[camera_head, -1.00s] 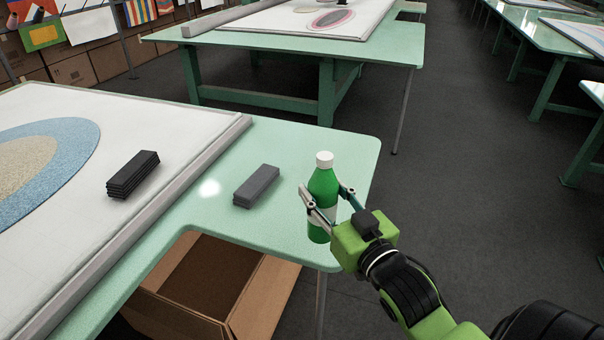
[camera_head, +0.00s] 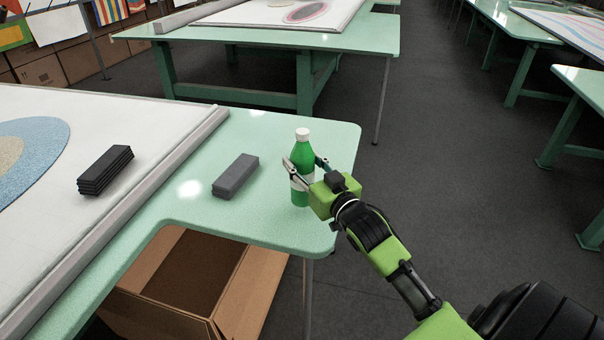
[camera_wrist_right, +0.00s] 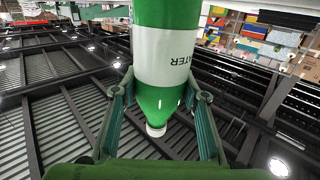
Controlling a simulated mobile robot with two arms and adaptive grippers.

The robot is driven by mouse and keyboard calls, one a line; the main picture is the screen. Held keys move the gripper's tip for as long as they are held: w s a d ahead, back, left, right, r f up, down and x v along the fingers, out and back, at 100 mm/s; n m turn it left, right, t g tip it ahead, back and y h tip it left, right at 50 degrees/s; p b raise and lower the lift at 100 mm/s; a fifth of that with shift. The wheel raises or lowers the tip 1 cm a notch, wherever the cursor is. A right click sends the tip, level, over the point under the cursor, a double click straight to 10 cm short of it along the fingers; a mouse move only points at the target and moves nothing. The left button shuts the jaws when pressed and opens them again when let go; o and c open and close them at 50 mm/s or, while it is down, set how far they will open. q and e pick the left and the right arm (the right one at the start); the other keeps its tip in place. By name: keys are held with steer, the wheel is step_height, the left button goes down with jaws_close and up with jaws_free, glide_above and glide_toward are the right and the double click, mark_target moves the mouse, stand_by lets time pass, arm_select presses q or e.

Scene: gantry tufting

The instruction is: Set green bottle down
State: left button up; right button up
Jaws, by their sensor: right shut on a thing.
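The green bottle (camera_head: 302,149) with a white cap and a white label stands upright over the right end of the pale green table (camera_head: 280,222). My right gripper (camera_head: 304,166) is shut on the bottle, one finger on each side. I cannot tell whether its base touches the table top. In the right wrist view the bottle (camera_wrist_right: 167,15) fills the space between the gripper's fingers (camera_wrist_right: 158,88), and its label reads "WATER". The cap points down in that picture. My left gripper is not in view.
A grey block (camera_head: 236,176) lies left of the bottle. A stack of black bars (camera_head: 105,170) sits on the white framed cloth (camera_head: 120,118). An open cardboard box (camera_head: 252,290) is below the table's front edge. Table top beyond the bottle is clear.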

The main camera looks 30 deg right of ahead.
mark_target(303, 173)
steer(key=shift+w+d+f, duration=0.15)
steer(key=shift+w+f, duration=0.15)
steer(key=shift+w, duration=0.05)
step_height(303, 173, down, 3)
steer(key=shift+f, duration=0.1)
steer(key=shift+f, duration=0.2)
steer(key=o, duration=1.6)
steer(key=shift+c, duration=0.2)
steer(key=shift+s, duration=0.1)
steer(key=s+a, duration=0.1)
steer(key=s, duration=1)
steer(key=shift+s+b, duration=0.4)
